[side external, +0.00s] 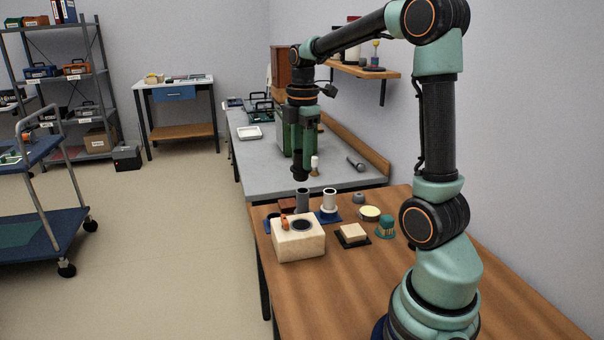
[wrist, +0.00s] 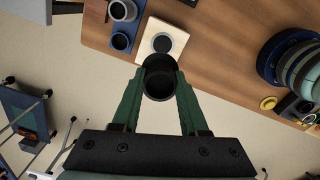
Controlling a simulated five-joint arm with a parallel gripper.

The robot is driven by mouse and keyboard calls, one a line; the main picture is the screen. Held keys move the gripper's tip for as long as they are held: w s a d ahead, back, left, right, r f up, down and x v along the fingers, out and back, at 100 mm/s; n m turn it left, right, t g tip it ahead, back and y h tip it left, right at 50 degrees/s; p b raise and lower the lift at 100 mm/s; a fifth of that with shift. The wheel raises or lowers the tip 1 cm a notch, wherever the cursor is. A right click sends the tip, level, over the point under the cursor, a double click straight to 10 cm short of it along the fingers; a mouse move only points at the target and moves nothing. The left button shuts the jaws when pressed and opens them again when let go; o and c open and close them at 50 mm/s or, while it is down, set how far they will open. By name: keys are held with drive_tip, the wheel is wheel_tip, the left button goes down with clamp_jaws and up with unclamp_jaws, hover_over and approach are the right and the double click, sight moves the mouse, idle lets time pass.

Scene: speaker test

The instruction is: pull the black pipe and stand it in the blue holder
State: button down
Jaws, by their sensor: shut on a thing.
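My gripper (side external: 299,148) is shut on the black pipe (side external: 300,167) and holds it roughly upright, its lower end clear above the table. In the wrist view, the black pipe (wrist: 160,86) sits between the green fingers of my gripper (wrist: 160,76). The blue holder (wrist: 113,52) shows an empty round socket, with a grey pipe (wrist: 122,10) standing beside that socket. In the side view, the cream block (side external: 298,245) hides much of the blue holder (side external: 271,222). In the wrist view, the cream block (wrist: 179,36) is just beyond the held pipe.
A white pipe (side external: 329,202) stands on a blue base right of the grey pipe. A cream square on a dark base (side external: 352,234) and a teal piece (side external: 386,227) sit nearby.

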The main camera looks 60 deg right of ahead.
sight(300, 151)
wheel_tip(300, 151, up, 4)
drive_tip(key=shift+f, duration=0.1)
drive_tip(key=shift+w+d, duration=0.1)
drive_tip(key=shift+w, duration=0.05)
drive_tip(key=shift+w+d+f, duration=0.7)
drive_tip(key=shift+w+f, duration=1.1)
drive_tip(key=shift+f, duration=1.6)
drive_tip(key=shift+w+d+f, duration=0.7)
drive_tip(key=shift+w+f, duration=1.1)
drive_tip(key=shift+f, duration=1.55)
drive_tip(key=shift+w+d+f, duration=0.7)
drive_tip(key=shift+w+f, duration=1.1)
drive_tip(key=shift+f, duration=1.6)
drive_tip(key=shift+f, duration=1.45)
drive_tip(key=shift+c, duration=1.8)
unclamp_jaws()
